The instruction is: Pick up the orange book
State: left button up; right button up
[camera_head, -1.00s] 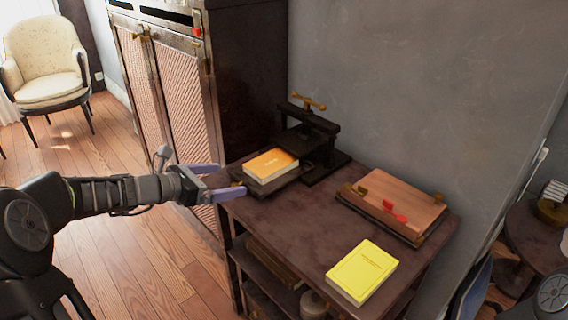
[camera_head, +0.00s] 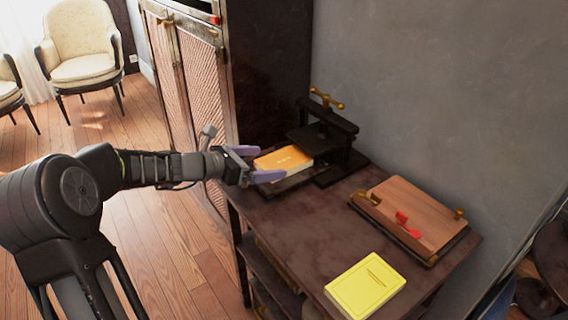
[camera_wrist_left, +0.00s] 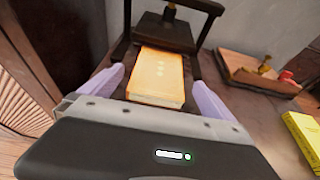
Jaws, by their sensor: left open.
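The orange book (camera_head: 284,158) lies flat on the dark base of a black press (camera_head: 325,135) at the far left of the brown table. My left gripper (camera_head: 257,164) is open at the book's left end, its two purple fingers reaching along either side of that end. In the left wrist view the orange book (camera_wrist_left: 157,78) lies ahead and between the spread fingers of the left gripper (camera_wrist_left: 158,88). Whether the fingers touch it I cannot tell. My right gripper is not in view.
A yellow book (camera_head: 365,286) lies at the table's front right. A wooden board with brass clamps and a red piece (camera_head: 418,212) lies at the right. A cabinet (camera_head: 205,80) stands behind on the left. The table's middle (camera_head: 315,215) is clear.

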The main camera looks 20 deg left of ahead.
aim_at(281, 160)
pick_arm(q)
jog(key=shift+w+d, duration=0.1)
jog(key=shift+w, duration=0.1)
jog(key=x, duration=0.5)
jog(key=shift+w+b, duration=0.1)
jog(key=shift+b, duration=0.25)
jog(key=shift+c, duration=0.2)
jog(key=c, duration=1.4)
jog(key=shift+r, duration=0.2)
